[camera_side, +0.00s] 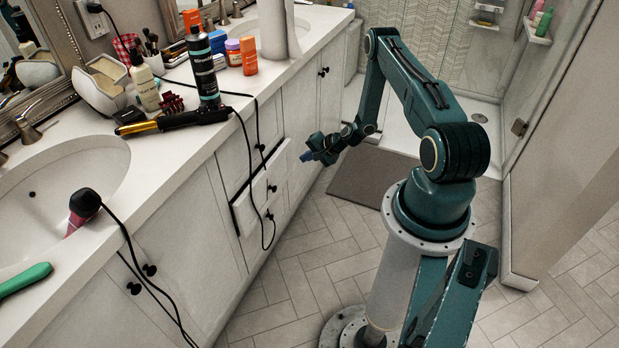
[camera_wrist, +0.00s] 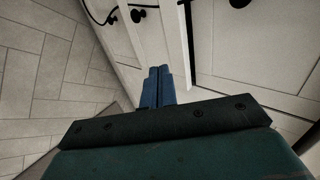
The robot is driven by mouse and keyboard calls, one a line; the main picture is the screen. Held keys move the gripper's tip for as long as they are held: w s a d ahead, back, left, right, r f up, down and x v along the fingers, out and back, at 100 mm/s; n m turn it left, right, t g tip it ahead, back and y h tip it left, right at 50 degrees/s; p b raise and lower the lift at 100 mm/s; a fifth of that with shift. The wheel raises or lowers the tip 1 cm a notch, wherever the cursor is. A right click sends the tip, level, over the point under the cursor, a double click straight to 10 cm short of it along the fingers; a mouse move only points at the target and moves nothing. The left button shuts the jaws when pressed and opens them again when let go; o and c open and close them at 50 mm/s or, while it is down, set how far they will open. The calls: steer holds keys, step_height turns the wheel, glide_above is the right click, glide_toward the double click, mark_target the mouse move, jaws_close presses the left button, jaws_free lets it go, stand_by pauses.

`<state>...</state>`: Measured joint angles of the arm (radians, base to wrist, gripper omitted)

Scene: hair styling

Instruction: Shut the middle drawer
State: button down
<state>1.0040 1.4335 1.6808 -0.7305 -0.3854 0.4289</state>
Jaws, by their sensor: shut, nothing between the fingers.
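The middle drawer (camera_side: 250,203) in the white vanity cabinet stands out from the cabinet face in the side view. It has a small black knob (camera_side: 272,188). My gripper (camera_side: 305,157) is at the far end of the drawer front, to its right in the picture, with its blue fingers pointing toward the cabinet. In the wrist view the fingers (camera_wrist: 158,84) are together and empty. A white drawer front (camera_wrist: 152,38) with a black knob (camera_wrist: 138,15) lies just beyond the fingertips. I cannot tell whether they touch it.
A black cord (camera_side: 262,222) hangs from the counter in front of the drawers. The counter (camera_side: 165,165) above holds a curling iron (camera_side: 175,121), bottles and other items. A grey mat (camera_side: 372,178) lies on the tiled floor. The floor before the cabinet is clear.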

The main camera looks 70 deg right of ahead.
mark_target(274, 160)
steer(key=shift+w+r+x, duration=0.3)
steer(key=shift+r+x, duration=0.05)
steer(key=shift+x, duration=1.6)
steer(key=shift+w+r+x, duration=0.35)
steer(key=shift+x, duration=1.6)
steer(key=shift+w+r+x, duration=0.3)
steer(key=shift+x, duration=1.6)
steer(key=shift+w, duration=1.55)
steer(key=shift+s, duration=0.15)
steer(key=shift+s+r, duration=0.1)
steer(key=shift+s, duration=1.95)
steer(key=v, duration=0.9)
steer(key=shift+s+r, duration=0.2)
steer(key=shift+r, duration=0.05)
